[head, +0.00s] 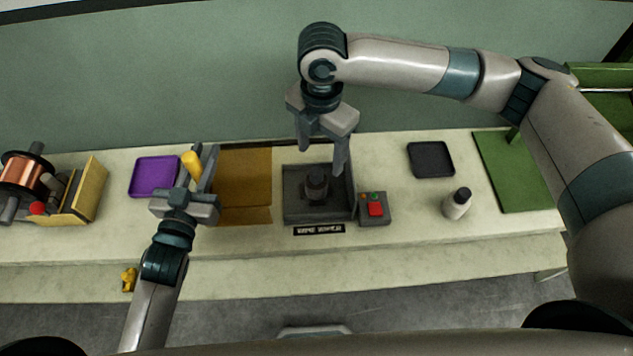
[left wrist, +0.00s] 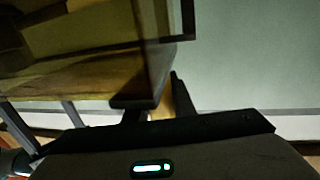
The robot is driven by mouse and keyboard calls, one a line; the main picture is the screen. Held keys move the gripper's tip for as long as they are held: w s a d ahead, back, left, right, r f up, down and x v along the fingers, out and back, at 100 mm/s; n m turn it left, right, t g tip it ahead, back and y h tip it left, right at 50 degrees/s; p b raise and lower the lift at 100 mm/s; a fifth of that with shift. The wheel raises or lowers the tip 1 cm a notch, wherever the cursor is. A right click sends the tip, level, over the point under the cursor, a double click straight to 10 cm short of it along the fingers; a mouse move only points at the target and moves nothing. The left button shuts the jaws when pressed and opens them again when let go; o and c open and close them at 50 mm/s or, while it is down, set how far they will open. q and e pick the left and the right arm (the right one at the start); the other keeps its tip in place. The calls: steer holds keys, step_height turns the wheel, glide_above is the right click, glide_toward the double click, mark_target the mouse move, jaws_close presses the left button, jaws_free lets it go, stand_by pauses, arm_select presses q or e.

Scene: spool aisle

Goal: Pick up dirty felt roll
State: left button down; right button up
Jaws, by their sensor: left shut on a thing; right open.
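My left gripper (head: 199,165) is over the bench between the purple tray and the brown box, shut on a yellow roll (head: 191,162). The roll looks like the felt roll, but I cannot make out dirt on it. Part of it also shows between the fingers in the left wrist view (left wrist: 183,104), dim and mostly hidden. My right gripper (head: 321,155) is open and empty, fingers pointing down above a dark grey station (head: 290,208). A short black cylinder (head: 316,186) stands in that station.
A purple tray (head: 155,178) lies left and a brown box (head: 247,165) right of my left gripper. A button box (head: 375,207), black tray (head: 431,159), bottle (head: 457,204) and green board (head: 515,175) stand right. A copper spool (head: 30,173) is far left.

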mark_target(320, 172)
step_height(320, 172, down, 6)
steer(key=shift+f, duration=0.35)
steer(key=shift+f, duration=0.1)
steer(key=shift+w+a+f, duration=0.1)
steer(key=shift+a+f, duration=0.1)
steer(key=shift+f, duration=1.05)
steer(key=shift+w+a+f, duration=0.1)
steer(key=shift+a+f, duration=0.1)
steer(key=shift+f, duration=1.05)
steer(key=c, duration=1.2)
